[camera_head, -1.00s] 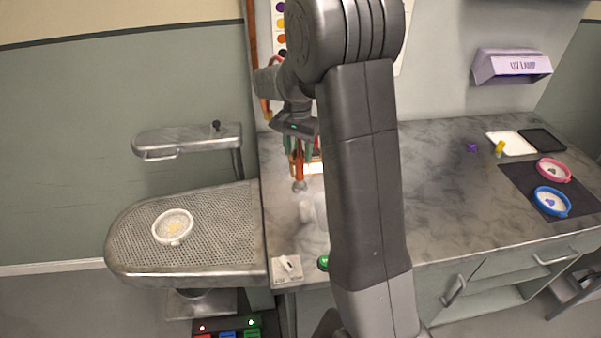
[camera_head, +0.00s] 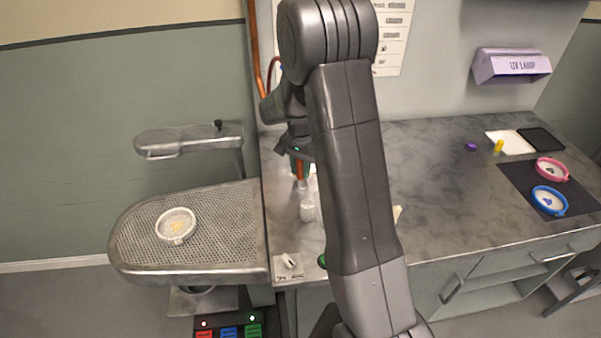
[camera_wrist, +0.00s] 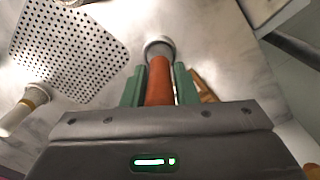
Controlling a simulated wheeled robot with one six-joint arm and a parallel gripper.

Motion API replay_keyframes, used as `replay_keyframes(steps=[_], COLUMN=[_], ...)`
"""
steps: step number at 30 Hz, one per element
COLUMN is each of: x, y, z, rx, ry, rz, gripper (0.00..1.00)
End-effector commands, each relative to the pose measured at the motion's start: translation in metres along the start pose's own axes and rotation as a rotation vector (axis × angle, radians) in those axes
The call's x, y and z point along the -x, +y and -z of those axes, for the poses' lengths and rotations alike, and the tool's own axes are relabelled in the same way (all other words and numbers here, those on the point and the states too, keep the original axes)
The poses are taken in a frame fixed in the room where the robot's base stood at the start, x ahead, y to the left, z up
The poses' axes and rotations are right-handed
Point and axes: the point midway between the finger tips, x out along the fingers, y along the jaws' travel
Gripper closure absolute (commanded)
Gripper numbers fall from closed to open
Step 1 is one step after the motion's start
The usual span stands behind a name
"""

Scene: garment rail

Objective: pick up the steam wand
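The steam wand (camera_wrist: 159,82) has a copper-orange handle and a pale grey round head. In the wrist view its handle lies between the two green fingers of my gripper (camera_wrist: 160,88), which appear closed against its sides. The head sticks out beyond the fingertips. In the head view the wand (camera_head: 300,170) shows below my gripper (camera_head: 299,160), upright over the left part of the counter.
A perforated board (camera_head: 225,220) with a white hoop (camera_head: 176,225) is at left. A copper pipe (camera_head: 254,45) runs up the wall. The grey counter (camera_head: 430,175) is mostly clear at right, before the pink and blue hoops (camera_head: 550,200).

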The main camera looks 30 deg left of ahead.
Motion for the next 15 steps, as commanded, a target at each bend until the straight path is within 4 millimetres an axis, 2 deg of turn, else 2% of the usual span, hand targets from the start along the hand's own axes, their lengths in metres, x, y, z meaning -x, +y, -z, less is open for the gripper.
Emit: replay_keyframes(steps=[1,3,4,11,15], x=[0.000,0.000,0.000,0.001,0.012], y=[0.000,0.000,0.000,0.000,-0.001], z=[0.000,0.000,0.000,0.000,0.001], rx=[0.000,0.000,0.000,0.000,0.000], ry=[0.000,0.000,0.000,0.001,0.002], rz=[0.000,0.000,0.000,0.001,0.002], gripper=[0.84,0.98,1.00,1.00,1.00])
